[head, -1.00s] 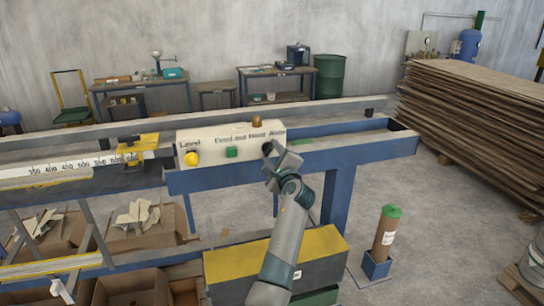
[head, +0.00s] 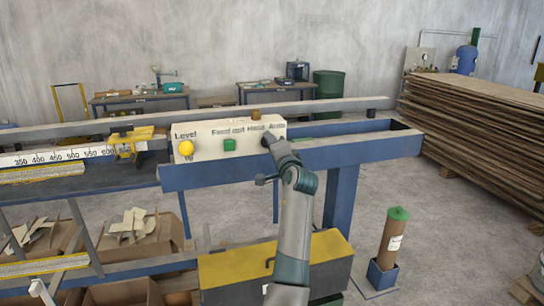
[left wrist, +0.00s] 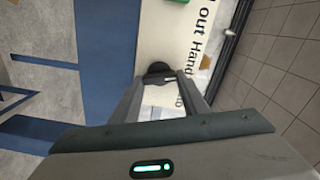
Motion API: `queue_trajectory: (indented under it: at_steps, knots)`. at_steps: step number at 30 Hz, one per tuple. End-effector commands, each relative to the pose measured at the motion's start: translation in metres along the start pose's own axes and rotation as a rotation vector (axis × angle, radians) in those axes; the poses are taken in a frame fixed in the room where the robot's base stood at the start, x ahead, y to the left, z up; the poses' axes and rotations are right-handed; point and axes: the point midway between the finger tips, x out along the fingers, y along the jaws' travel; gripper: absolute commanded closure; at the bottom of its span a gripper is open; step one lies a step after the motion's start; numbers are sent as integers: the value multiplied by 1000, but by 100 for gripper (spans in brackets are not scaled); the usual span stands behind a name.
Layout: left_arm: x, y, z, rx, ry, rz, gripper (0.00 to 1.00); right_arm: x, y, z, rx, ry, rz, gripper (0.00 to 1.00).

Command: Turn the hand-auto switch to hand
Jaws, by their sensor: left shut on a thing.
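A cream control panel (head: 203,150) sits on the blue machine frame, with the words Level, Feed out, Hand and Auto along it. The black hand-auto switch (head: 265,139) is at its right end, mostly covered by my left gripper (head: 270,143). In the left wrist view the dark round knob (left wrist: 157,69) sits at the tips of my left gripper (left wrist: 162,82), whose fingers are shut on it. The Hand label shows beside it. Which way the knob points is hard to tell. My right gripper is not in view.
A yellow button (head: 186,148) and a green button (head: 229,144) are left of the switch on the panel. A small brown knob (head: 256,114) is at the panel's top. The blue frame (head: 350,152) runs right below the panel. A green-capped cylinder (head: 390,235) stands at right.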

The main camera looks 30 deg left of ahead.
Motion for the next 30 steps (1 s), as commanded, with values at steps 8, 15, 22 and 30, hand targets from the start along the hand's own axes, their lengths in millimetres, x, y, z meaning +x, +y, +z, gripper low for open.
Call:
queue_trajectory:
  at_steps: [8, 15, 22, 30]
  knots:
    - [0, 0, 1, -200, 1, -3, 82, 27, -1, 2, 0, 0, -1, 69]
    - [0, -2, 0, -285, 0, -3, 82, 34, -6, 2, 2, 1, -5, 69]
    - [0, -4, 0, -304, 1, -2, 82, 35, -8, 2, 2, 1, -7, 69]
    - [0, -4, 0, -304, 1, -3, 55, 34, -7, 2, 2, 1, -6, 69]
